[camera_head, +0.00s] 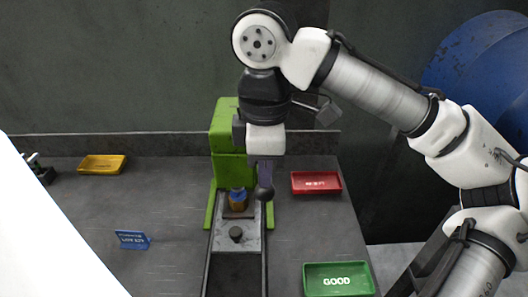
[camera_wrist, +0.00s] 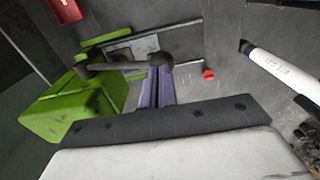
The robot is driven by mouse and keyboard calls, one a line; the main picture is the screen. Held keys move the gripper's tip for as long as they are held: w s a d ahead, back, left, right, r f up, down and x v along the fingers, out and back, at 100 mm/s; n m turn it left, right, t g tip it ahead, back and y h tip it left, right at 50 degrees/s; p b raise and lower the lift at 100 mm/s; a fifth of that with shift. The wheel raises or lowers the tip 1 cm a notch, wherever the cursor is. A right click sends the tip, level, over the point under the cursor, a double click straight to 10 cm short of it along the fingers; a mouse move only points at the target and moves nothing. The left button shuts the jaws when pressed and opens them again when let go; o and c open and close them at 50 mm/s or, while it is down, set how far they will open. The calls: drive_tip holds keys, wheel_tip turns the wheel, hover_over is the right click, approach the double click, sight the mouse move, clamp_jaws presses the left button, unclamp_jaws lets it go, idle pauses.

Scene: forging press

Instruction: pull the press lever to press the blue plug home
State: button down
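The green press (camera_head: 226,125) stands at the back middle of the table, with a dark bed running forward from it. The blue plug (camera_head: 238,192) sits upright in a brownish block on the bed, under the press. How deep it sits is too small to tell. The lever's black ball knob (camera_head: 265,193) is just right of the plug; in the wrist view the knob (camera_wrist: 160,62) ends a grey lever bar (camera_wrist: 110,66). My gripper (camera_head: 265,179) points down above the knob. Its purple fingers (camera_wrist: 159,72) lie close together, tips at the knob. Contact cannot be told.
A red tray (camera_head: 316,182) and a green GOOD tray (camera_head: 338,279) lie on the right, a yellow tray (camera_head: 102,164) at back left. A small blue sign (camera_head: 132,239) stands on the left. A round red thing (camera_wrist: 208,75) shows in the wrist view.

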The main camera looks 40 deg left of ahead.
drive_tip(key=shift+f, duration=0.15)
drive_tip(key=shift+s+d+f+b, duration=0.1)
drive_tip(key=shift+f+b, duration=0.15)
drive_tip(key=shift+f, duration=0.2)
drive_tip(key=shift+s+d+f+b, duration=0.1)
drive_tip(key=shift+f+b, duration=0.15)
drive_tip(key=shift+f, duration=0.2)
drive_tip(key=shift+r, duration=0.1)
drive_tip(key=r+p, duration=0.3)
drive_tip(key=shift+w+a, duration=0.25)
drive_tip(key=shift+w, duration=0.05)
drive_tip(key=shift+f, duration=0.15)
